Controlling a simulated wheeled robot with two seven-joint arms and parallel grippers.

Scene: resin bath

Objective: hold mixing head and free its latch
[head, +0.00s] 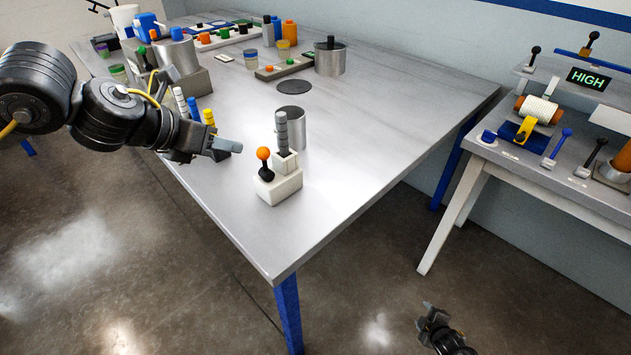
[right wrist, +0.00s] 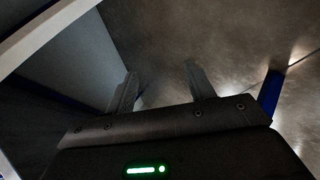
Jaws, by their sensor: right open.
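What looks like the mixing head, a grey ribbed upright piece (head: 282,133), stands on a white block (head: 284,187) near the front edge of the steel table. A short black lever with an orange ball (head: 263,153) rises from the same block, probably the latch. My left gripper (head: 238,146) is to the left of these, pointing right and apart from them. It is seen side-on, so its jaw gap is unclear. My right gripper (head: 429,308) is low over the floor, right of the table. In the right wrist view its fingers (right wrist: 162,85) are apart, with nothing between them.
A metal cylinder (head: 294,128) stands just behind the ribbed piece. A dark disc (head: 294,87) lies farther back on the steel table (head: 400,85). Cups, bottles and trays crowd its far left. A second bench (head: 540,185) stands at the right, with floor between.

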